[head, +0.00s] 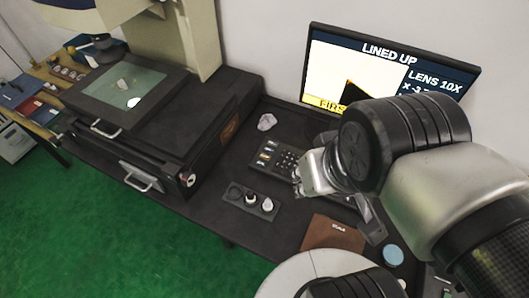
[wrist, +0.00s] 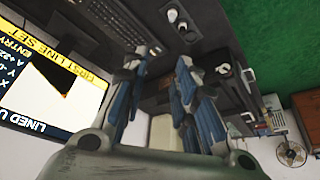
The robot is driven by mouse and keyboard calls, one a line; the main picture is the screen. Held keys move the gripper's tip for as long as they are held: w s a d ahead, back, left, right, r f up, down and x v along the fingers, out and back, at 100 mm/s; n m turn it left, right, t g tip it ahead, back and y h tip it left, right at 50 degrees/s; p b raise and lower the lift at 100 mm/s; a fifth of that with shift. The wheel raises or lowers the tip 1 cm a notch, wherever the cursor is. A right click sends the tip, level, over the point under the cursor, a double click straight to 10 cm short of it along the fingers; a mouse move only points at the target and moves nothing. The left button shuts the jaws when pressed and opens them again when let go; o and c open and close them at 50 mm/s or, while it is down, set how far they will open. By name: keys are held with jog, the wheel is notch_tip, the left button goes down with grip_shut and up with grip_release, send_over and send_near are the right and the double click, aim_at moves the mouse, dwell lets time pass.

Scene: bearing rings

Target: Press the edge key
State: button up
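The black key panel (head: 277,158) lies on the dark bench below the screen, with rows of small keys and a few lighter or coloured ones at its left. Its right part is hidden behind my arm. It also shows in the wrist view (wrist: 92,28) at the top left, upside down. The key labels are too small to read, so I cannot pick out the edge key. My gripper (wrist: 168,57) has its two blue-grey fingers apart with nothing between them. In the head view it is over the panel's right side, mostly hidden by my wrist; I see no clear contact.
The screen (head: 332,62) reads "LINED UP" and "LENS 10X"; the wrist view shows "FIRST LINE SET". The stage machine (head: 95,100) stands left.

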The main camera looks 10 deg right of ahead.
grip_shut()
dwell(1.3)
